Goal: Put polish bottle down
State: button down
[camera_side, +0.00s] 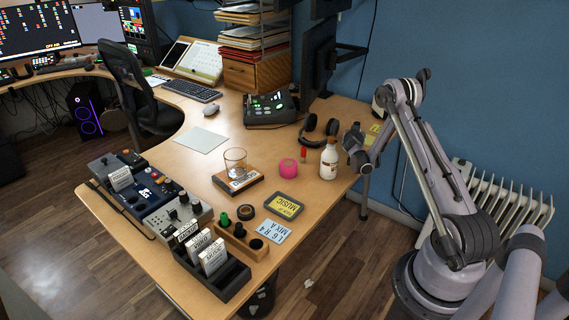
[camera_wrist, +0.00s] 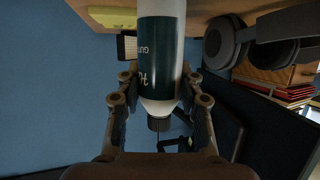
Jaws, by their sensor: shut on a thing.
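The polish bottle (camera_wrist: 162,48), white with a dark green label and a dark cap, fills the upper middle of the wrist view. That view is upside down, so the cap points down in it. My gripper (camera_wrist: 158,102) has its fingers closed on either side of the bottle near its shoulder. The bottle's base lies outside the wrist view, so I cannot tell whether it touches the table. In the side view my gripper (camera_side: 354,150) is low over the right end of the desk (camera_side: 305,235), and the held bottle is mostly hidden there.
A white bottle (camera_side: 328,160) with a brownish cap stands left of my gripper. Headphones (camera_side: 318,130) lie behind it, also in the wrist view (camera_wrist: 262,42). Desk front right is clear.

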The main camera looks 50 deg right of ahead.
jog(key=shift+f, duration=0.3)
jog(key=shift+f, duration=0.1)
jog(key=c, duration=0.8)
grip_release()
jog(key=shift+c, duration=0.2)
jog(key=v, duration=0.7)
jog(key=shift+a+r, duration=0.2)
jog(key=shift+a, duration=0.05)
jog(key=shift+s+r, duration=0.1)
